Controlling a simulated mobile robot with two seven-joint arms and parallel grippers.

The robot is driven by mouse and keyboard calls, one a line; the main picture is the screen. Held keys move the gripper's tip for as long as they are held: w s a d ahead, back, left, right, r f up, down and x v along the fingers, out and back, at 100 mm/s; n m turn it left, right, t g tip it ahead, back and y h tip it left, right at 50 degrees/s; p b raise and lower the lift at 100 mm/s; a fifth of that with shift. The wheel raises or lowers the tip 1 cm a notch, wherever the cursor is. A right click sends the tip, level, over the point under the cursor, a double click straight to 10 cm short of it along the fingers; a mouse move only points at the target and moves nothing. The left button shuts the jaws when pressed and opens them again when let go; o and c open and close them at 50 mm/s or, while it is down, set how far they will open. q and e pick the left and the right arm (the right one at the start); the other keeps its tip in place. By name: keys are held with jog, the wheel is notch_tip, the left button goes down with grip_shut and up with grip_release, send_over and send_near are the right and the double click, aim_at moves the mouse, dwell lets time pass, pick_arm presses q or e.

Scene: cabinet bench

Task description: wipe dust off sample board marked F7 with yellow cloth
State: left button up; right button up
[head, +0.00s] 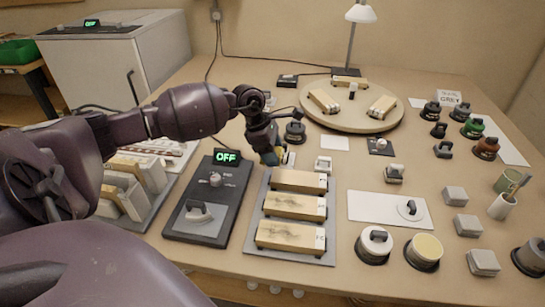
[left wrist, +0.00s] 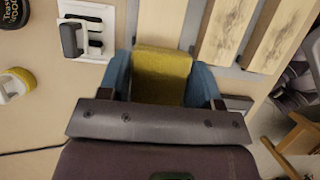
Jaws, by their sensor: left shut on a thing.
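Three wooden sample boards lie in a row on a grey tray (head: 327,245). The far board (head: 299,181) looks clean; the middle board (head: 295,207) and near board (head: 290,236) carry dark smudges. Their end labels are too small to read, so I cannot tell which is F7. My left gripper (head: 273,157) is just beyond the far board. In the left wrist view its blue fingers are shut on a yellow cloth block (left wrist: 163,75), whose front edge is close to the nearest board (left wrist: 161,20). The right gripper is not in view.
A dark panel with a green OFF display (head: 227,157) stands left of the tray. A round turntable (head: 352,117) with more blocks is behind. A white mat (head: 375,209), round pots and grey blocks are on the right. Bare bench lies between them.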

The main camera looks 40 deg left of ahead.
pick_arm(q)
jog(key=shift+r+p, duration=0.35)
jog(key=shift+r, duration=0.95)
